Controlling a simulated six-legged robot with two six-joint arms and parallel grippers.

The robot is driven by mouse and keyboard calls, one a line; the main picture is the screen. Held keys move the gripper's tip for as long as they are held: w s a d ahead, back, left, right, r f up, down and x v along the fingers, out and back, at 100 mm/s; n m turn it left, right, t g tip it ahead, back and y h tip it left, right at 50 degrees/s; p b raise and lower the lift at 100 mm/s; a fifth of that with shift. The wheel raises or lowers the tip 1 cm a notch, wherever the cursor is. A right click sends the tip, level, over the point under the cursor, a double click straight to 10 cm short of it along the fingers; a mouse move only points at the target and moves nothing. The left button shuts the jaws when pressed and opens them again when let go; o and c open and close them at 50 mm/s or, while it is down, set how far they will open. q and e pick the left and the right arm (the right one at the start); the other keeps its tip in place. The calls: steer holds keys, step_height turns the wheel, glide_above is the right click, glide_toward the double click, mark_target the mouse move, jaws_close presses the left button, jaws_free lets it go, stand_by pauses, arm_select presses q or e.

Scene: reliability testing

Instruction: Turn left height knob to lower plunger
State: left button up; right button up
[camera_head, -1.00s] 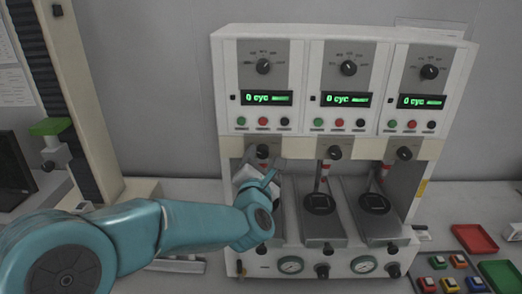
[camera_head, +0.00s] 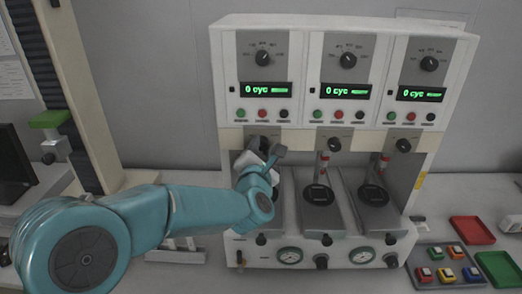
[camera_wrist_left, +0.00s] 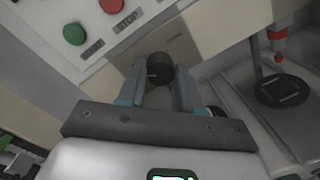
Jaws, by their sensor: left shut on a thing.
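The tester has three bays, each with a black height knob on its beige crossbar. The left height knob (camera_head: 258,142) is partly covered by my left gripper (camera_head: 262,152) in the head view. In the left wrist view the round dark knob (camera_wrist_left: 159,68) sits between the two fingertips of my left gripper (camera_wrist_left: 160,82), which is shut on it. My wrist and arm hide most of the left bay, including its plunger. My right gripper is not in view.
The middle height knob (camera_head: 334,144) and right height knob (camera_head: 403,145) are free. Above are green displays, dials and buttons. A button box (camera_head: 430,280) and a red tray (camera_head: 472,230) lie at the right. A tall column stands at the left.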

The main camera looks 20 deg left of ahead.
arm_select(q)
steer(key=shift+f+m+b, duration=0.15)
steer(key=shift+m+b, duration=0.45)
steer(key=shift+m, duration=0.3)
steer(key=shift+m+b, duration=0.3)
steer(key=shift+m, duration=0.5)
steer(key=m, duration=0.2)
steer(key=shift+m, duration=0.4)
steer(key=shift+r+m+g, duration=0.2)
steer(key=shift+m+g, duration=0.1)
steer(key=shift+m, duration=0.9)
steer(key=m+p, duration=0.1)
steer(key=m, duration=0.2)
steer(key=shift+m, duration=0.3)
steer(key=m+y+p, duration=0.1)
steer(key=m, duration=0.2)
steer(key=shift+d+r+p, duration=0.1)
steer(key=shift+p, duration=0.3)
steer(key=m+p, duration=0.1)
steer(key=m, duration=0.3)
steer(key=shift+g+p, duration=0.3)
steer(key=shift+p, duration=0.1)
steer(key=shift+m+y+p, duration=0.3)
steer(key=shift+m+p, duration=0.2)
steer(key=shift+m, duration=1)
